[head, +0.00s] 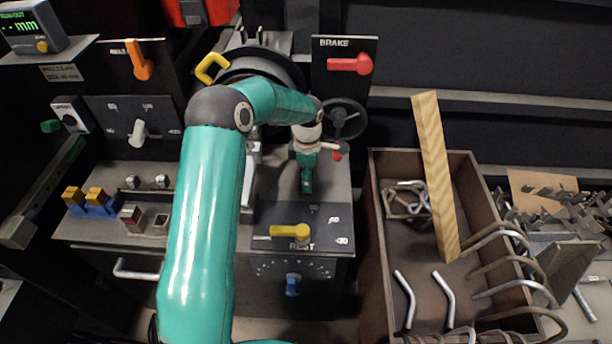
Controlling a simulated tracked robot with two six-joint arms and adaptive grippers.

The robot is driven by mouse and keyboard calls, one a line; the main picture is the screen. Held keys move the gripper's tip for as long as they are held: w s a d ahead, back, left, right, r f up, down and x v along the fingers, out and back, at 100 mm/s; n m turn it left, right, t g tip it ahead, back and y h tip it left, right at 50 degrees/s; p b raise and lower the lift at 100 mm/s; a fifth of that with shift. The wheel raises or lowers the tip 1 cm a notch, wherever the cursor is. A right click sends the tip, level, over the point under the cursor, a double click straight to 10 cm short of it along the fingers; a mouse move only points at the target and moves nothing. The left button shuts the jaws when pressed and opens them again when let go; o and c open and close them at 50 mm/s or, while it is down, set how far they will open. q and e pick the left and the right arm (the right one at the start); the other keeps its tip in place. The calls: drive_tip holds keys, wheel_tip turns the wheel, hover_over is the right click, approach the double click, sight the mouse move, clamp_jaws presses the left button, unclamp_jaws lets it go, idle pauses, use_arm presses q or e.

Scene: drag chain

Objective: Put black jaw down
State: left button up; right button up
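I cannot clearly make out a black jaw. A single teal arm, which I take to be my left one, rises from the lower left and bends right over the machine. Its wrist end hangs above the machine's grey top plate (331,192). My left gripper (306,178) points down there, small and partly hidden by the wrist. Its fingers are too small to tell whether they are open or shut, or hold anything. The arm hides part of the machine's middle. My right gripper is not in view.
A panel with a yellow lever (290,231) is in front of the gripper. A red brake lever (350,65) and a black handwheel (343,119) stand behind. On the right, a brown crate (377,235) holds bent rods and a leaning wooden plank (435,175).

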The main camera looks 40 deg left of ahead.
use_arm(q)
drive_tip(key=shift+r, duration=0.15)
wheel_tip(320, 180, up, 12)
idle(0.5)
idle(0.3)
